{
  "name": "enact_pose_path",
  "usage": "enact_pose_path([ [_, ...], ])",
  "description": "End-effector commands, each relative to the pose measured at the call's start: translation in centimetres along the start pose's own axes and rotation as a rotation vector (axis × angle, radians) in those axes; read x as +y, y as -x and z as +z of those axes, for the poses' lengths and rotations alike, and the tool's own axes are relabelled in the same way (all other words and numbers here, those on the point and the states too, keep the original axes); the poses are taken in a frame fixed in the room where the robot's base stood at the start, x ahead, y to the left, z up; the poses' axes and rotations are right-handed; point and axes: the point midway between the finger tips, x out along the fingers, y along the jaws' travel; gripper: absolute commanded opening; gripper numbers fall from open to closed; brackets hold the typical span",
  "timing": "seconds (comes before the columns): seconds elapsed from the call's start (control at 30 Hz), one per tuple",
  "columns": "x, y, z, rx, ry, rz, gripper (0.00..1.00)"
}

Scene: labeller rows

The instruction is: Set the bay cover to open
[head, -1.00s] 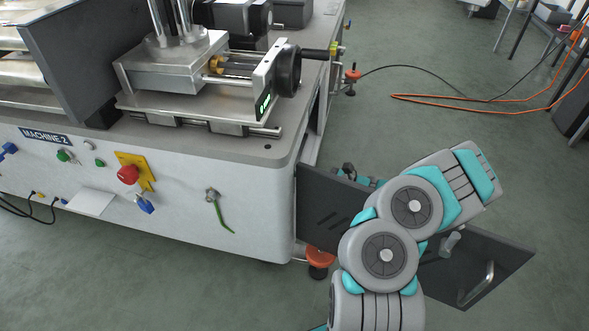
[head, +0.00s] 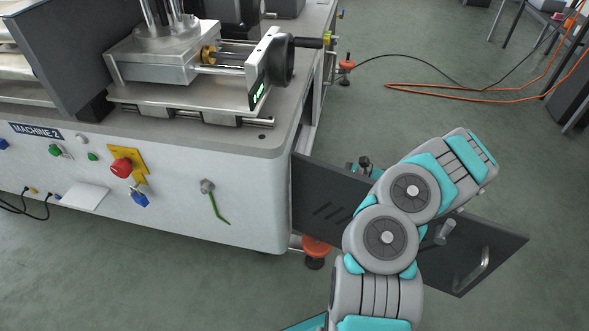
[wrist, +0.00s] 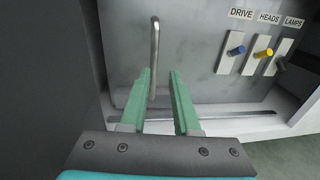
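The bay cover (head: 330,205) is a dark grey slotted panel at the machine's right end in the head view. It stands swung out from the machine corner, with a bar handle (head: 484,268) near its far right edge. My arm crosses in front of its middle. In the wrist view, my gripper (wrist: 160,72) has two green fingers standing apart. An upright metal rod (wrist: 155,45) shows at the fingertips, close to the left finger; I cannot tell whether it touches. In the head view the fingers are hidden behind my arm and the cover.
The wrist view shows switches labelled DRIVE (wrist: 236,51), HEADS (wrist: 263,53) and LAMPS (wrist: 283,61) on a grey panel. Machine 2 (head: 150,215) stands left, with a red button (head: 121,167). An orange foot (head: 316,246) and an orange cable (head: 450,88) are on the floor.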

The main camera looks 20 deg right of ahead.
Motion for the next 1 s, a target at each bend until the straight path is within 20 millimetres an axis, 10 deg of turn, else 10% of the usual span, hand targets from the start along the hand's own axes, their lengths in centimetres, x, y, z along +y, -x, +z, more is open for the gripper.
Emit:
enact_pose_path([
  [0.57, -1.2, -2.7, -2.0, -0.021, 0.011, 0.321, 0.30],
  [1.0, 0.8, -8.4, -1.9, -0.022, 0.010, 0.320, 0.30],
])
